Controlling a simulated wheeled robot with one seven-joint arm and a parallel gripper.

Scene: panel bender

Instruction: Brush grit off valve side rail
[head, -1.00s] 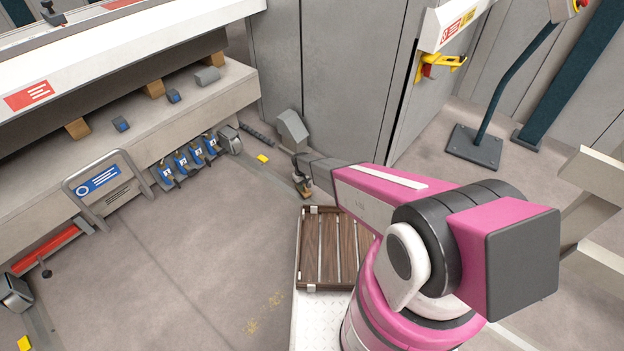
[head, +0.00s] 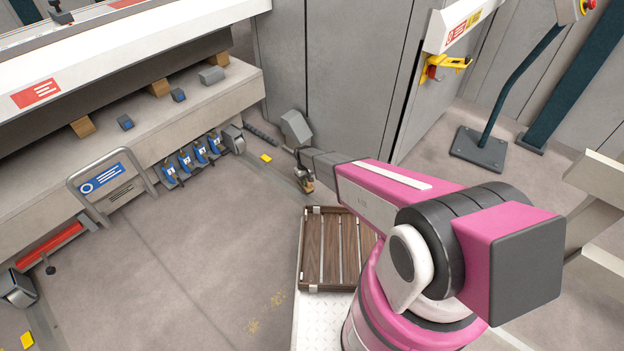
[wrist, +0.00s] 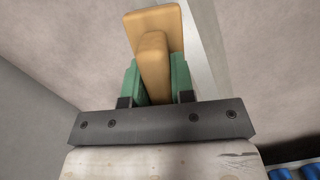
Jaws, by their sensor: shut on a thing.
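My gripper's green fingers (wrist: 156,84) are shut on the tan handle of a brush (wrist: 152,68) in the wrist view. A wider tan block shows beyond the handle; I see no bristles. In the head view the held brush (head: 308,186) is small, low over the floor beside the machine's right end. The valve side rail (head: 283,166) is a narrow grey strip on the floor near the blue valves (head: 192,157); the brush is at its near end. A pale strip, likely this rail (wrist: 203,45), passes right of the brush in the wrist view. Contact and grit cannot be made out.
A grey block-shaped part (head: 296,128) stands close behind my gripper, by the grey cabinet (head: 345,85). A yellow marker (head: 266,158) lies near the rail. A slatted wooden tray (head: 312,285) is in front. Open floor with faint yellowish specks (head: 265,312) lies left.

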